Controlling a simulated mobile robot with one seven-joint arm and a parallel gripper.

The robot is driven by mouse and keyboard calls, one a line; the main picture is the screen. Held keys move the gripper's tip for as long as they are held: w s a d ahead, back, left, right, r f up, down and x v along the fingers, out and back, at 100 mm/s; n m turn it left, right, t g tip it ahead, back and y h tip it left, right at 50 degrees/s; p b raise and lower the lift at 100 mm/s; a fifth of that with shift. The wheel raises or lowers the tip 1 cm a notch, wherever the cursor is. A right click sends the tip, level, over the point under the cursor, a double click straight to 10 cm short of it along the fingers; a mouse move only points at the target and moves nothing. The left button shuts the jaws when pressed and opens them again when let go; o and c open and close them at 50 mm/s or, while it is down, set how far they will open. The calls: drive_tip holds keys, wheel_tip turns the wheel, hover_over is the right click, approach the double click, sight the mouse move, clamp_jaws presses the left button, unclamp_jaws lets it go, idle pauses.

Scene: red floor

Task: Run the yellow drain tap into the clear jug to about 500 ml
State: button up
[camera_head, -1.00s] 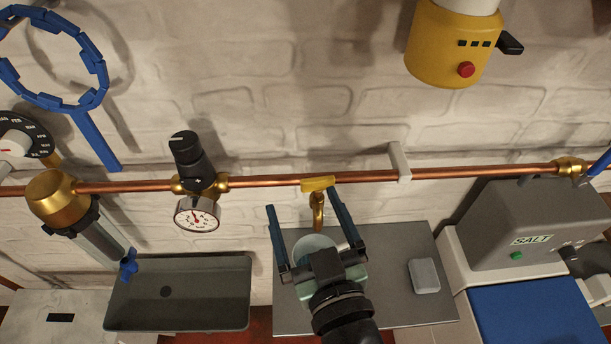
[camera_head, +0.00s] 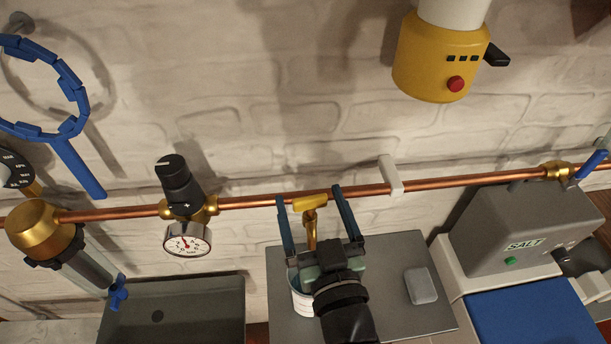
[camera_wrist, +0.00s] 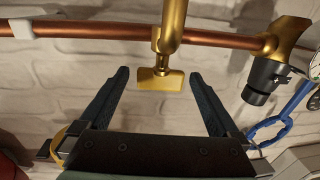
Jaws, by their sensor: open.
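The yellow drain tap (camera_head: 310,203) hangs from the copper pipe, its flat handle across the top and its brass spout (camera_head: 311,232) pointing down. My gripper (camera_head: 310,196) is open, with one dark finger on each side of the tap handle. In the wrist view, the handle (camera_wrist: 160,80) sits between the open fingers (camera_wrist: 160,78), apart from both. The jug (camera_head: 301,303) stands on the grey shelf (camera_head: 385,300) below the tap, partly hidden behind my gripper. Its water level cannot be read, and no stream from the spout can be made out.
The copper pipe (camera_head: 260,202) runs along the brick wall. A pressure gauge (camera_head: 187,240) and filter (camera_head: 85,265) are at left, above a grey sink (camera_head: 180,320). A grey block (camera_head: 420,286) lies on the shelf. A salt unit (camera_head: 520,225) stands at right.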

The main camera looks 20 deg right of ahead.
sight(310, 197)
drive_tip(key=shift+w+d+p, duration=0.2)
drive_tip(key=shift+w, duration=0.8)
drive_tip(key=shift+w+d+p, duration=0.15)
drive_tip(key=shift+w+p, duration=0.05)
drive_tip(key=shift+w, duration=0.75)
drive_tip(key=c, duration=1.4)
drive_tip(key=shift+o, duration=0.2)
drive_tip(key=p, duration=0.2)
drive_tip(key=shift+d+r+m+h+p, duration=0.1)
drive_tip(key=shift+r+m+h+p, duration=0.2)
drive_tip(key=shift+h+p, duration=0.1)
drive_tip(key=shift+d+f+m+h+p, duration=0.1)
drive_tip(key=shift+m+h+p, duration=0.3)
drive_tip(key=shift+p, duration=0.55)
drive_tip(key=shift+f+g+p, duration=0.2)
drive_tip(key=shift+g+p, duration=0.1)
drive_tip(key=o, duration=1.4)
drive_tip(key=shift+c, duration=0.2)
